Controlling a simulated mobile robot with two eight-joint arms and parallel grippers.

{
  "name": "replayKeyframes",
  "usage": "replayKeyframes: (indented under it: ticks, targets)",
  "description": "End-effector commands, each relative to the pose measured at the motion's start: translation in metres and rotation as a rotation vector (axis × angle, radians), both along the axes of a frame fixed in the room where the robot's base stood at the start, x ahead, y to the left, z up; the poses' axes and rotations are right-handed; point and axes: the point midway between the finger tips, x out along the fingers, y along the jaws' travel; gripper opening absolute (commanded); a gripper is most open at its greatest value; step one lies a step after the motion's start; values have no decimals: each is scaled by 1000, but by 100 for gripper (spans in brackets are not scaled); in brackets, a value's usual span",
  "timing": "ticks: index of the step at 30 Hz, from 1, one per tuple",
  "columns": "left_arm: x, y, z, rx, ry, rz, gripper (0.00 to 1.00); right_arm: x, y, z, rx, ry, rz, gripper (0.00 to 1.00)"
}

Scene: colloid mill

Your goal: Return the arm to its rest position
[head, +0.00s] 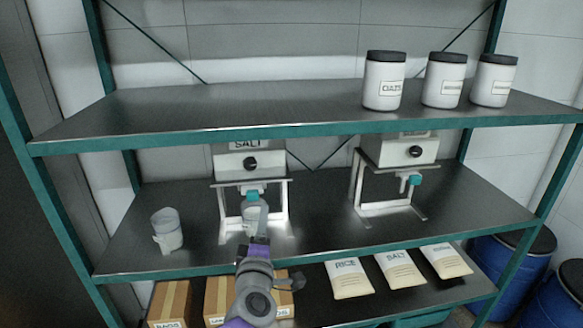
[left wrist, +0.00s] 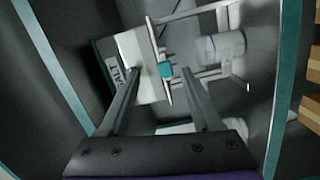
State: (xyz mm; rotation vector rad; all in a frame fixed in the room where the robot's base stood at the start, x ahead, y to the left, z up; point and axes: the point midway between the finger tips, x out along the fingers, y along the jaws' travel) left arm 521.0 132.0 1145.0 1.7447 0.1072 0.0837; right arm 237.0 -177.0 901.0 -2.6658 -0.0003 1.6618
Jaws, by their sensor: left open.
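My left gripper (head: 262,212) is in front of the salt dispenser (head: 238,163) on the middle shelf, its arm rising from the bottom of the head view. In the left wrist view the two fingers (left wrist: 161,72) are apart with nothing held between them. The dispenser's teal spout (left wrist: 166,70) shows beyond the gap. A pale cup (head: 250,212) stands under the spout, partly hidden by the gripper in the head view. My right gripper is in neither view.
A second dispenser (head: 398,151) stands to the right, and a pale container (head: 166,229) to the left. Above are three lidded jars (head: 384,81). Below are cardboard boxes (head: 172,300) and labelled bags (head: 349,278). The shelf's teal front edge (head: 160,274) lies close to my arm.

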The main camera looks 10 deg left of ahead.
Motion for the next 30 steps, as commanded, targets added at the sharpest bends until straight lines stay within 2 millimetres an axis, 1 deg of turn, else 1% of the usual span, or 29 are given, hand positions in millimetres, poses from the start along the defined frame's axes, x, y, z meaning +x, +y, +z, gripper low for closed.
replayKeyframes:
  ticks: [1,2,4,5,6,8,9,11,12,15,18,21,22,25,30]
  targets:
    - [-13,-8,-1,96,29,-80,65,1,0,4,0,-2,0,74]
    - [-22,-14,-6,166,54,-136,65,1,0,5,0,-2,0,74]
    - [-47,-28,-25,342,132,-272,65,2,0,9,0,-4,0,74]
    - [-60,-32,-36,419,174,-327,65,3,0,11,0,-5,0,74]
    - [-78,-35,-54,521,235,-401,65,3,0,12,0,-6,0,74]
    - [-109,-34,-84,669,341,-503,65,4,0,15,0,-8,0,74]
    - [-131,-30,-106,763,420,-566,65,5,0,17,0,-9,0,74]
    - [-162,-20,-135,882,535,-646,65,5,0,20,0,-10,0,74]
    - [-182,-11,-152,948,609,-689,65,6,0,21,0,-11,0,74]
    - [-224,11,-185,1071,774,-772,65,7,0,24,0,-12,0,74]
    - [-254,30,-205,1146,895,-824,65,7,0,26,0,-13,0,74]
    - [-272,41,-214,1182,964,-850,65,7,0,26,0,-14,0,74]
    - [-274,43,-216,1189,976,-854,65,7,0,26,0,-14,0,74]
    - [-278,45,-218,1197,993,-861,65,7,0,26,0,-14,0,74]
    - [-277,45,-217,1195,990,-860,65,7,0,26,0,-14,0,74]
